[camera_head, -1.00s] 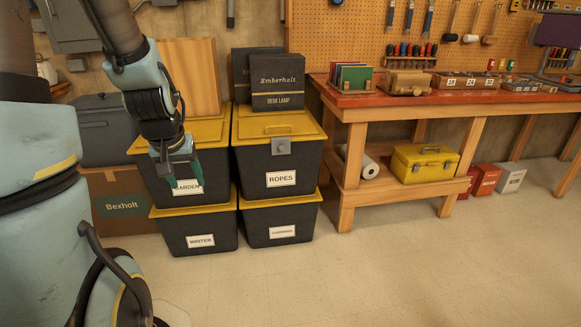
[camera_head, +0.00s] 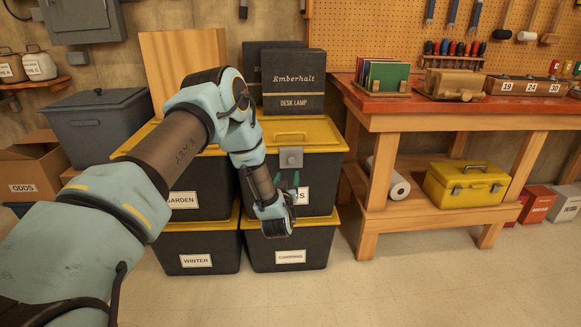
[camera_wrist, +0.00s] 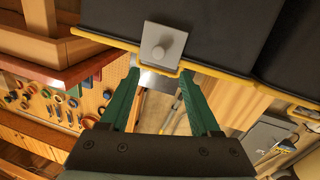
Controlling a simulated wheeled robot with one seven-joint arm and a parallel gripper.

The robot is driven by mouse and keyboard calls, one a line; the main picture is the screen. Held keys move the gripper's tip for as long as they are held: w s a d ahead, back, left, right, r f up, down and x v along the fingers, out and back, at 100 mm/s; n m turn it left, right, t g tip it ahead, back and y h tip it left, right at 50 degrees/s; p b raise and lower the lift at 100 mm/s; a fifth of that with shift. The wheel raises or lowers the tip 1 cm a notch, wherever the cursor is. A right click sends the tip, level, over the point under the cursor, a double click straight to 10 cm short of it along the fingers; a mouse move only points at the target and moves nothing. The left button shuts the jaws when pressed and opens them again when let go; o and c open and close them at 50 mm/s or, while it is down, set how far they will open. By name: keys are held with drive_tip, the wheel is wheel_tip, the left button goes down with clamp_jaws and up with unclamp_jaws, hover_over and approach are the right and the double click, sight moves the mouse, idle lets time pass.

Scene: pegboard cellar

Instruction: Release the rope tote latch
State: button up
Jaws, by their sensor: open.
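The rope tote (camera_head: 326,170) is a dark bin with a yellow lid, and it stands on the camping tote. Its grey latch plate with a round knob (camera_head: 291,157) hangs at the lid's front edge; the latch (camera_wrist: 162,46) also shows in the wrist view, beyond my fingertips. My gripper (camera_head: 288,181) is in front of the tote, just below the latch, fingers pointing up, and hides part of the label. In the wrist view my gripper (camera_wrist: 160,75) has its green fingers apart with nothing between them. The latch plate lies against the tote front.
A desk lamp box (camera_head: 293,95) stands on the rope tote's lid at the back. The garden tote (camera_head: 212,203) is to the left, the winter tote (camera_head: 225,252) below that. A wooden workbench (camera_head: 440,124) stands close on the right. The floor in front is clear.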

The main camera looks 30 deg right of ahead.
sight(291, 161)
drive_tip(key=p+x, duration=0.1)
drive_tip(key=x, duration=0.9)
drive_tip(key=shift+w+d, duration=0.15)
drive_tip(key=shift+d, duration=0.15)
drive_tip(key=shift+c, duration=0.3)
clamp_jaws()
idle(0.8)
